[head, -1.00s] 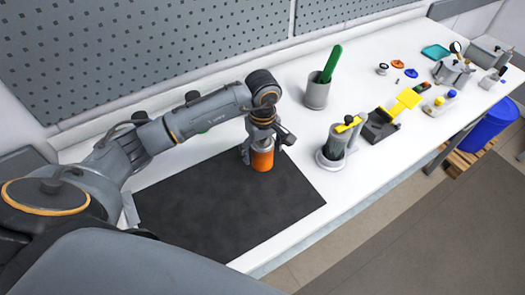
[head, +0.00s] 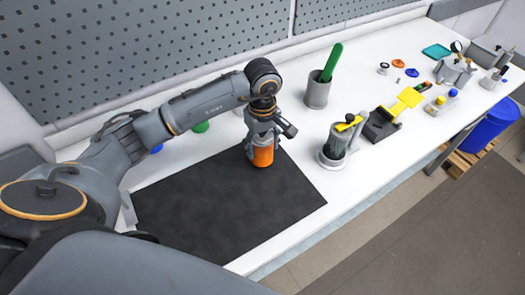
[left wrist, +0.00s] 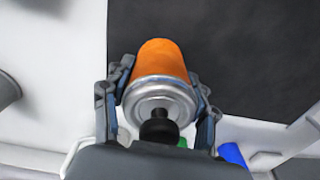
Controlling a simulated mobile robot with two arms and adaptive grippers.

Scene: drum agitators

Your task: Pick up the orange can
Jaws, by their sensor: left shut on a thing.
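The orange can (head: 262,156) is at the back right part of the black mat (head: 225,212) in the head view. My left gripper (head: 261,146) comes down on it from above and is shut on it, with its fingers on either side. In the left wrist view the can (left wrist: 160,62) shows its orange side and silvery end between the two fingers (left wrist: 160,100). I cannot tell whether the can touches the mat or is slightly above it. My right gripper is not in view.
A grey cup with a green-handled tool (head: 317,92) stands behind and right of the can. A grey container with a yellow piece (head: 336,148) is to the right. A black and yellow device (head: 383,123) stands beyond. The mat's front is clear.

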